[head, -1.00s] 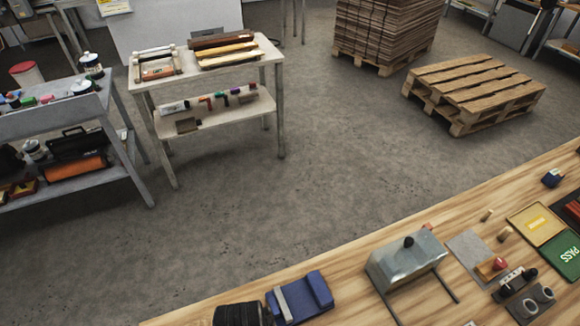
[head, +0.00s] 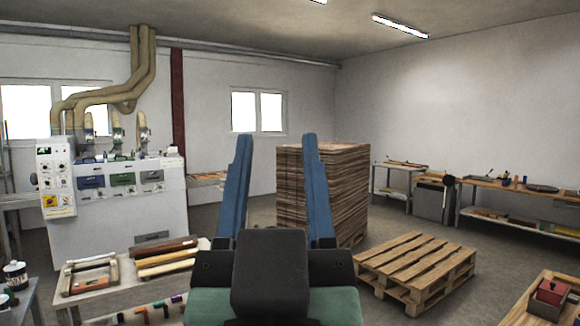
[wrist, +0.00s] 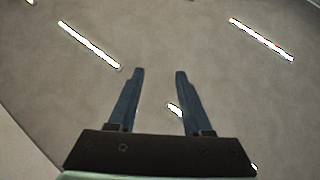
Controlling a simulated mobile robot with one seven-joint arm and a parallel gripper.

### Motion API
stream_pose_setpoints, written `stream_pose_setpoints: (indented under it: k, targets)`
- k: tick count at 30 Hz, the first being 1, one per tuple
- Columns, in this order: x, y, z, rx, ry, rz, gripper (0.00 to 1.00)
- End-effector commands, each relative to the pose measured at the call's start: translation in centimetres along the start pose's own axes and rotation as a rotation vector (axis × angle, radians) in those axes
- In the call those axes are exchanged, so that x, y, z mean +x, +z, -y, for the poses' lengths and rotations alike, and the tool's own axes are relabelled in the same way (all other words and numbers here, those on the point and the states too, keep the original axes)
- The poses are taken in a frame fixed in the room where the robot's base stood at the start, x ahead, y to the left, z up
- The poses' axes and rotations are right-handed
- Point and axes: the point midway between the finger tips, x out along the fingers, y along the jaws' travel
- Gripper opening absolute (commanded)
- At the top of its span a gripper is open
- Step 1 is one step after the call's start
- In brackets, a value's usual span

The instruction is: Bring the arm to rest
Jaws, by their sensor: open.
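My gripper (head: 278,145) is raised in front of the head camera, at the lower middle of the head view. Its two blue fingers stand upright and apart, with nothing between them. In the wrist view my gripper (wrist: 158,72) is also open and empty. Behind the fingers there is only the ceiling with its lit strip lamps (wrist: 262,38).
A stack of brown sheets (head: 340,190) stands behind my gripper. An empty wooden pallet (head: 415,266) lies on the floor to the right. A pale table (head: 130,290) with wooden pieces is at lower left. A white machine (head: 120,215) with ducts stands behind it.

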Motion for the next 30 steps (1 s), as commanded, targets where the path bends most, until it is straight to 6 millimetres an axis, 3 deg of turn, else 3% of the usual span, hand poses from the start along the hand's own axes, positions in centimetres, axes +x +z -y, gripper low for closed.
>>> stream_pose_setpoints:
  k: [1, 3, 7, 14, 22, 30]
  targets:
    - [-0.1, -2.4, -0.5, -0.004, 0.010, -0.068, 0.50]
    - [-0.4, -4.3, -0.8, -0.005, 0.016, -0.127, 0.50]
    - [-0.6, -5.6, -1.1, -0.006, 0.020, -0.168, 0.50]
    - [-0.6, -5.5, -1.0, -0.005, 0.019, -0.164, 0.50]
    - [-2.7, -2.5, -0.9, -0.002, 0.016, -0.162, 0.50]
    - [-2.8, -2.5, -0.9, -0.002, 0.016, -0.162, 0.50]
